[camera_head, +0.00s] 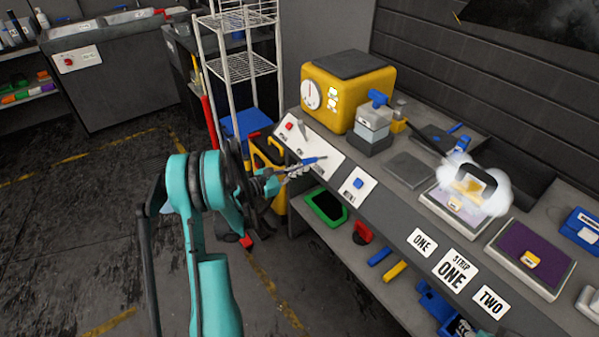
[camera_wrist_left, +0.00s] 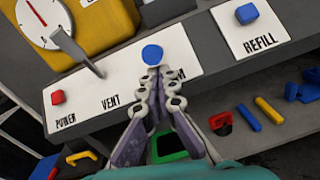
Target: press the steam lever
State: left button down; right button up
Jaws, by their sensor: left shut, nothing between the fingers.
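The steam lever shows as a round blue knob (camera_wrist_left: 152,53) on the white control panel (camera_wrist_left: 85,122) in the left wrist view. Its label is mostly covered by my fingers; only a final "M" shows. My left gripper (camera_wrist_left: 162,76) is shut and empty, its fingertips just below the knob in that view; I cannot tell whether they touch it. In the head view the left gripper (camera_head: 298,169) is at the front of the panel (camera_head: 318,145), and the blue lever (camera_head: 312,160) is beside the fingertips. My right gripper is not in view.
The panel also has a red POWER button (camera_wrist_left: 58,97) and a grey VENT lever (camera_wrist_left: 78,50). A REFILL panel (camera_head: 352,193) with a blue button is to the right. A yellow machine (camera_head: 350,88) stands behind. White vapour (camera_head: 493,192) surrounds a black-handled item on a pad.

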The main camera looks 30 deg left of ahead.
pick_arm(q)
notch_tip(320, 180, up, 2)
jog(key=g+p, duration=0.1)
jog(key=p, duration=0.1)
jog(key=g+y+p, duration=0.1)
jog(key=g+p, duration=0.1)
jog(key=p, duration=0.1)
jog(key=shift+w+r+y, duration=0.15)
jog(key=shift+r+y, duration=0.1)
jog(key=shift+y, duration=0.05)
jog(key=r+g+p, duration=0.1)
jog(key=p, duration=0.1)
jog(key=w+r+g+y+p, duration=0.1)
jog(key=r+p, duration=0.1)
jog(key=p, duration=0.1)
jog(key=w+d+r+g+p, duration=0.1)
jog(key=r+g+p, duration=0.1)
jog(key=shift+y, duration=0.3)
jog(key=shift+w+d+r+g+y+p, duration=0.15)
jog(key=shift+w+r+g+y+p, duration=0.2)
jog(key=shift+g+p, duration=0.25)
jog(key=shift+w+d+r+g+y+p, duration=0.2)
jog(key=shift+w+g+p, duration=0.25)
jog(key=shift+g, duration=0.15)
jog(key=shift+w+r, duration=0.2)
jog(key=shift+w, duration=0.1)
